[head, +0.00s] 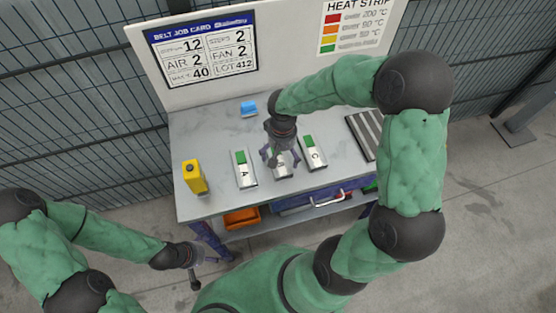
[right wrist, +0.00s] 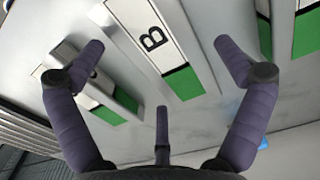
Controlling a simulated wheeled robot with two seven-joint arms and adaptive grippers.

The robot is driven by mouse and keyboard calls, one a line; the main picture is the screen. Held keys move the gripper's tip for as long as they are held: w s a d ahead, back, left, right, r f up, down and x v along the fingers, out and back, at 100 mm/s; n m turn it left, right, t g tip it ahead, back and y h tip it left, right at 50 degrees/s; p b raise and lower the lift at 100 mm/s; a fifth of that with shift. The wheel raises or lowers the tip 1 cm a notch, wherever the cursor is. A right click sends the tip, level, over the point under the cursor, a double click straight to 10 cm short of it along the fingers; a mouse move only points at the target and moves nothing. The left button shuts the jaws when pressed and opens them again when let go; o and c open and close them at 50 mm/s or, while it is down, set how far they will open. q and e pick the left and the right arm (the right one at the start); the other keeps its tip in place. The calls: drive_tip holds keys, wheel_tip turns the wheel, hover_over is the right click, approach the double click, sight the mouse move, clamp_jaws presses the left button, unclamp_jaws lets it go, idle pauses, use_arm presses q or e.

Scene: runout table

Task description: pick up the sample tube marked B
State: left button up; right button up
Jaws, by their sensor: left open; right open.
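The sample tube marked B (right wrist: 153,38) is a pale flat-sided piece with a green end, lying between the tubes marked A (head: 244,170) and C (head: 313,154) on the grey table. In the head view, tube B (head: 282,172) is partly hidden by my right gripper (head: 281,158), which is over it. In the right wrist view my right gripper (right wrist: 157,62) is open, its purple fingers spread with B's label and green end between them. I see no grip on it. My left gripper (head: 212,268) is open and empty, low in front of the table.
Tube C (right wrist: 110,115) and tube A (right wrist: 307,34) flank B closely. A yellow container (head: 194,177) stands at the table's left front. A blue block (head: 249,108) lies at the back. A striped grey piece (head: 361,133) is at right. An orange bin (head: 241,218) sits below.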

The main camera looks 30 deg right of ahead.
drive_tip(key=shift+f, duration=0.8)
drive_tip(key=c, duration=1.2)
drive_tip(key=shift+r, duration=0.2)
